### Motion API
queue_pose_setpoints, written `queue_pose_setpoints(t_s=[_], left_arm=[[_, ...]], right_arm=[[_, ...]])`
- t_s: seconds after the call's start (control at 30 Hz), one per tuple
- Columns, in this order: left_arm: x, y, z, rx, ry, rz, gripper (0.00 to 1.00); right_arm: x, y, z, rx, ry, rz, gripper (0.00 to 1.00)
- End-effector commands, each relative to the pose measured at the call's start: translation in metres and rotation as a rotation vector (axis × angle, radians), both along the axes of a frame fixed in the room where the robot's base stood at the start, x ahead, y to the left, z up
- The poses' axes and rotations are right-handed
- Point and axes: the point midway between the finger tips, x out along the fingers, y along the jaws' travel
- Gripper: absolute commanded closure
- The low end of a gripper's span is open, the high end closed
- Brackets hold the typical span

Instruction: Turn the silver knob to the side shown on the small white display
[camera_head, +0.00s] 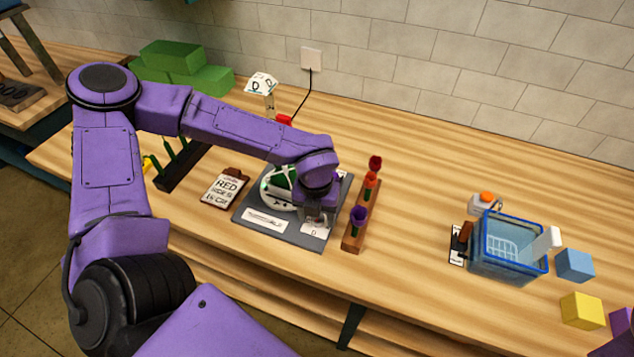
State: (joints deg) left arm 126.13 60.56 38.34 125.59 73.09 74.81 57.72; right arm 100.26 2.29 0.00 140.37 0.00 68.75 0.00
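My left gripper (315,216) points down over the right front part of a dark grey board (300,236). It is small and partly covered by my purple wrist, so I cannot tell whether its fingers are open or shut. I cannot make out the silver knob; it may be behind my gripper. A white plate marked D (314,230) lies just in front of the gripper. A small white block with letters like D (261,84) stands on a post behind my arm; I cannot tell if it is the display. My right gripper is not in view.
A round white and green thing (277,196) sits on the board. A clipboard reading RED (226,187) lies left.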

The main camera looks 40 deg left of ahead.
Motion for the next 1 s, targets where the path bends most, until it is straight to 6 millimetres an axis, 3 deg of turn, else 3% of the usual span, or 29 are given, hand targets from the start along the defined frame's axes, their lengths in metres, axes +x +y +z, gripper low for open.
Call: queue_pose_setpoints(t_s=[0.23,0.5,0.63,1.0], left_arm=[[0.002,0.001,0.015,-0.001,-0.009,0.002,0.41],[0.001,0.002,0.077,-0.002,-0.009,0.001,0.41],[0.000,0.003,0.097,0.000,-0.005,0.001,0.41],[-0.001,0.003,0.106,0.000,-0.001,0.000,0.41]], right_arm=[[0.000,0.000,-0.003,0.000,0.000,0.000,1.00],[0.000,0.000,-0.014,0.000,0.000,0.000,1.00],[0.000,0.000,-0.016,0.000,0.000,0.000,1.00],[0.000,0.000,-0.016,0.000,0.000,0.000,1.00]])
